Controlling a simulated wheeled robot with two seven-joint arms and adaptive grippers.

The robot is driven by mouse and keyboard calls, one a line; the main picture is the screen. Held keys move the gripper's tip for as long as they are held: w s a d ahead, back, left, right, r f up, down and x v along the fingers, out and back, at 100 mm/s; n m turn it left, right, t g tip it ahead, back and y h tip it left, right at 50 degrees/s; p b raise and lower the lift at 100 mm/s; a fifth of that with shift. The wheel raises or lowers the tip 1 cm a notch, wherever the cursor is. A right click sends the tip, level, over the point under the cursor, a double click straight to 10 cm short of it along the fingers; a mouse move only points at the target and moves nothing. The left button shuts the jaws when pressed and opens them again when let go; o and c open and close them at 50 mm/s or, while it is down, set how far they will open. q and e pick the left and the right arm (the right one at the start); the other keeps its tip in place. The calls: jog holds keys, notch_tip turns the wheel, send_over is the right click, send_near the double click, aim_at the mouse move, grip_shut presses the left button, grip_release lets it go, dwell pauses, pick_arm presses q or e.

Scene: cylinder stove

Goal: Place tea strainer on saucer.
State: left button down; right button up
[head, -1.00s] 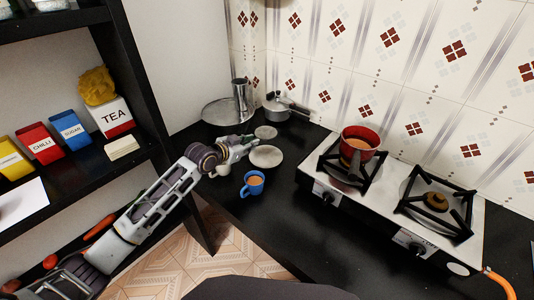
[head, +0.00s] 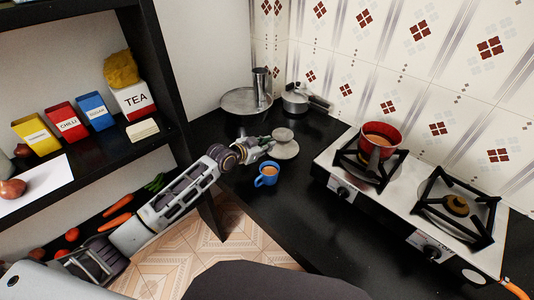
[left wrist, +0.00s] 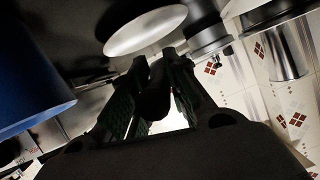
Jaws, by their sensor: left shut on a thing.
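A pale round saucer (head: 288,152) lies on the black counter beyond the blue mug. A smaller pale disc (head: 284,134) shows at its far edge and seems to overlap it; I cannot tell whether they touch. My left gripper (head: 265,144) is just left of the saucer, low over the counter. It is shut on a small dark thing (left wrist: 155,97), which seems to be the tea strainer; its shape is mostly hidden by the fingers. A pale dish (left wrist: 145,29) shows beyond the fingertips in the left wrist view. My right gripper is not in view.
A blue mug of tea (head: 267,175) stands near my left gripper. Behind are a metal plate with a steel cylinder (head: 262,84) and a lidded pan (head: 296,98). The stove (head: 400,195) holds a red pot (head: 381,140). A shelf is at left.

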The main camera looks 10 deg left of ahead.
pick_arm(q)
jog(key=shift+f, duration=2.1)
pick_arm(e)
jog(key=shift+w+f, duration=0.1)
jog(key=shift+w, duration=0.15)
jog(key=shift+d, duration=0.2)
pick_arm(q)
jog(key=shift+f, duration=0.1)
jog(key=c, duration=1.8)
grip_release()
jog(key=o, duration=0.4)
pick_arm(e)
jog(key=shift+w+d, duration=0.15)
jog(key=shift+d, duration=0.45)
